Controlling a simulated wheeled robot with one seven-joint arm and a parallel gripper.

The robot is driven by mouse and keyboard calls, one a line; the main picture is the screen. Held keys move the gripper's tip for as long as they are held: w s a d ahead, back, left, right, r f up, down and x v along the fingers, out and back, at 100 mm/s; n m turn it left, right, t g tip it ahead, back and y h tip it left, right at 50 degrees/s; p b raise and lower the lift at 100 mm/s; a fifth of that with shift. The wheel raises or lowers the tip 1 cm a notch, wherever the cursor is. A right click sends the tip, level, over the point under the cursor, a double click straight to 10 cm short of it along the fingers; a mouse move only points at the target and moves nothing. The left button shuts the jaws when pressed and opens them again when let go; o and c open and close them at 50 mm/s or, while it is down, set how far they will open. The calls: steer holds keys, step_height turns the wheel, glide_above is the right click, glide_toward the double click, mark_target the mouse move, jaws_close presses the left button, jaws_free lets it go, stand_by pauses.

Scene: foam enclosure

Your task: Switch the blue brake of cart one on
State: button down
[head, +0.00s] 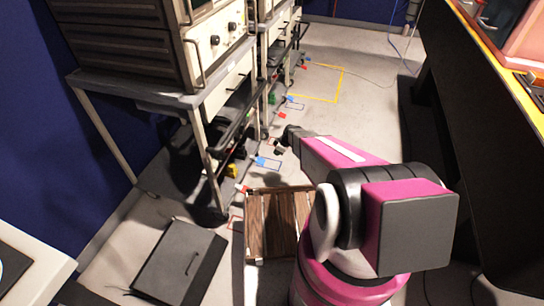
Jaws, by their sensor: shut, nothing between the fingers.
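Blue brake tabs show low at the carts' feet. The nearest blue brake (261,161) is at the near cart (205,110), beside a red tab (243,188). Another blue tab (291,98) sits farther back at the following cart (268,70). I cannot read which cart is cart one, nor tell the brakes' on or off positions. My gripper (280,147) is low in the aisle, just above and right of the nearest blue tab in the picture, seemingly apart from it. It looks shut and empty; its fingers are small and dark.
A wooden crate or pallet (255,225) lies on the floor left of my arm's base. A grey case (180,262) lies front left. A black-sided bench (465,130) bounds the right. Floor is free around the yellow floor outline (340,85).

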steer(key=shift+s+d+r, duration=0.3)
steer(key=shift+d+r, duration=0.45)
steer(key=shift+r, duration=0.1)
steer(key=s+d+r+m+g+h, duration=0.1)
steer(key=s+d+r+m+h, duration=0.1)
steer(key=s+r+m, duration=0.4)
steer(key=s+d+r+m+h, duration=0.2)
steer(key=s+d+r+m, duration=0.2)
steer(key=s+r, duration=1)
step_height(320, 180, up, 9)
steer(key=m, duration=0.3)
steer(key=shift+s+d+m+g, duration=0.25)
steer(key=shift+s+m+g, duration=0.05)
steer(key=shift+s+g, duration=0.1)
